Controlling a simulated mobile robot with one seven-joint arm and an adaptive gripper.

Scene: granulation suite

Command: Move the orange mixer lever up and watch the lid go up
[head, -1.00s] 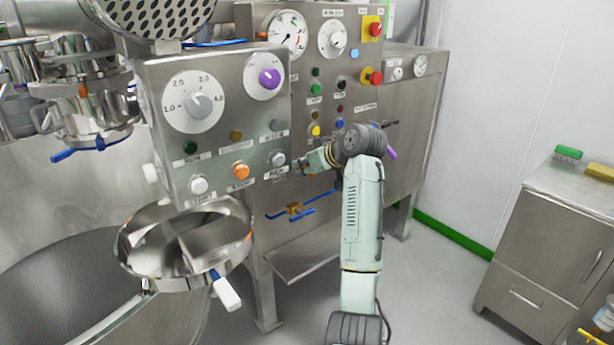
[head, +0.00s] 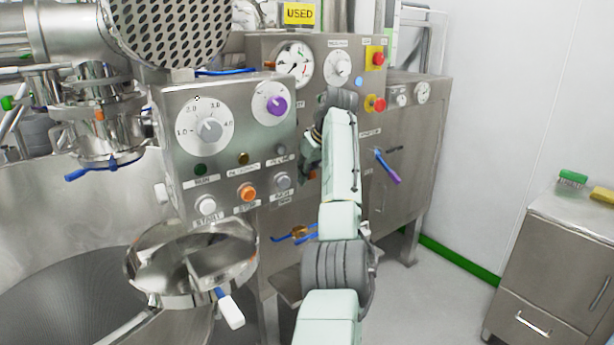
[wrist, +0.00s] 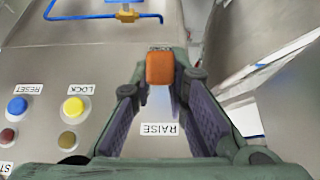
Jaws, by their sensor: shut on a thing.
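The orange mixer lever (wrist: 160,68) shows its blocky orange end in the wrist view, between my gripper's fingertips (wrist: 162,84). A RAISE label (wrist: 160,128) is on the steel panel beneath it. My gripper is shut on the lever; its dark finger pads are still well apart lower down. I cannot tell which part is the lid.
The control box (head: 240,150) with knobs and buttons is close left of my gripper. A purple-handled lever (head: 388,166) sticks out to the right. A blue-handled valve (head: 298,232) is below. Open floor lies before the steel cabinet (head: 560,260).

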